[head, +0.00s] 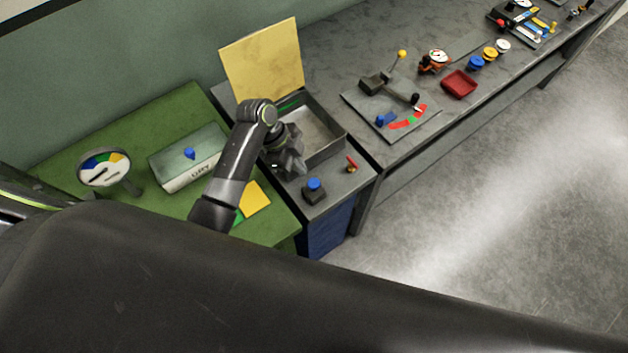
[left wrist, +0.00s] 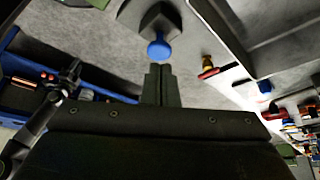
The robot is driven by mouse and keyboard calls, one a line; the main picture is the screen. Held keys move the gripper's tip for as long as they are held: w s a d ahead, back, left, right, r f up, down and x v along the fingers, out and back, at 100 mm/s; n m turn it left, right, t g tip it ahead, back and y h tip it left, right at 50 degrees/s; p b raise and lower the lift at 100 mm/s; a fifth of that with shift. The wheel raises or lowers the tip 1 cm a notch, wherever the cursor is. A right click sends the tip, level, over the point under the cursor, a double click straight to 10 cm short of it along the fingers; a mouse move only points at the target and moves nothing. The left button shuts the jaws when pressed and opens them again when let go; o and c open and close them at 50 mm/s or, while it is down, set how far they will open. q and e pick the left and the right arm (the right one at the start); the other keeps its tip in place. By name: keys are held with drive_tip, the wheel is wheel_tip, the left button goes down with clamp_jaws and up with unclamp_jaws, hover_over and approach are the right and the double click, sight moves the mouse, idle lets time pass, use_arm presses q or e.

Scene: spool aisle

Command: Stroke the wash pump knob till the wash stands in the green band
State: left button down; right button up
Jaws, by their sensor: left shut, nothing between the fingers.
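The blue pump knob (head: 314,184) sits on a small dark block at the front of the grey wash unit (head: 340,187). The unit's open basin (head: 322,127) has a raised yellow lid (head: 262,62). A green strip (head: 289,104) shows on the basin's inner back wall; I cannot tell the wash level. My left gripper (head: 291,166) is shut and empty, above the unit just behind and left of the knob. In the left wrist view, its closed fingertips (left wrist: 160,70) appear close below the blue knob (left wrist: 160,49); contact is not clear.
A red lever (head: 352,164) stands right of the knob. A green table (head: 120,125) at left holds a round gauge (head: 104,167) and a labelled box (head: 187,160). A grey bench (head: 330,65) on the right carries a lever plate (head: 395,112) and a red tray (head: 459,84).

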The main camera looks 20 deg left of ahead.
sight(313, 183)
use_arm(q)
drive_tip(key=x, duration=0.3)
drive_tip(key=shift+d, duration=0.1)
drive_tip(key=shift+d+f, duration=0.2)
drive_tip(key=shift+f, duration=0.4)
use_arm(e)
drive_tip(key=shift+s, duration=0.45)
